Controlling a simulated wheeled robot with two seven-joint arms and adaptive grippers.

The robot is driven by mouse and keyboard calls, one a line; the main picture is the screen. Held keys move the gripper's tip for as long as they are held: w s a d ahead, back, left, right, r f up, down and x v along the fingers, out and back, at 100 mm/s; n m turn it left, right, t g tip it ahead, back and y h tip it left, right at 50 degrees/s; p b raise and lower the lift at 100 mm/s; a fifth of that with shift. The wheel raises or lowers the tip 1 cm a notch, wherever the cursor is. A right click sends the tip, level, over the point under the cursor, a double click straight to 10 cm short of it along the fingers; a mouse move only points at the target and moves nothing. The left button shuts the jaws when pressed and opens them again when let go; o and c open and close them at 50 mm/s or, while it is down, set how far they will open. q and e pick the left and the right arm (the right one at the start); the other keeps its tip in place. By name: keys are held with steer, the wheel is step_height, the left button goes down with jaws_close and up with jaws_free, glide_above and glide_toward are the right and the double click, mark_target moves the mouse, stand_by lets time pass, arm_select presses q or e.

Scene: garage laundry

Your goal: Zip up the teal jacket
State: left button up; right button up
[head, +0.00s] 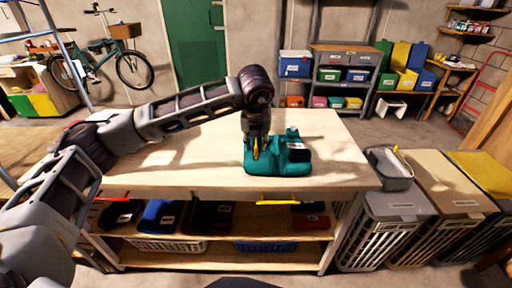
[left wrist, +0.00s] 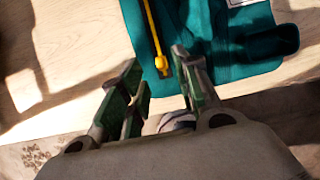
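The teal jacket (head: 280,162) lies folded on the pale wooden table, near its front edge. It also fills the upper middle and right of the left wrist view (left wrist: 220,60). A yellow zipper strip (left wrist: 152,30) runs down its left part and ends in a yellow pull (left wrist: 162,65). My left gripper (head: 254,148) points down over the jacket's left part. In the left wrist view its two fingers (left wrist: 158,80) are apart, with the zipper's lower end between and just beyond them. I cannot tell whether they touch the cloth. My right gripper is not in view.
The table top (head: 340,165) is clear around the jacket. Shelves below hold dark folded items and baskets. A grey bucket (head: 390,170) and slatted hampers (head: 375,235) stand to the right. A storage rack (head: 345,75) with bins and a bicycle (head: 110,60) are at the back.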

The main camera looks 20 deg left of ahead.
mark_target(256, 147)
arm_select(q)
steer(key=shift+x, duration=2.1)
jaws_close()
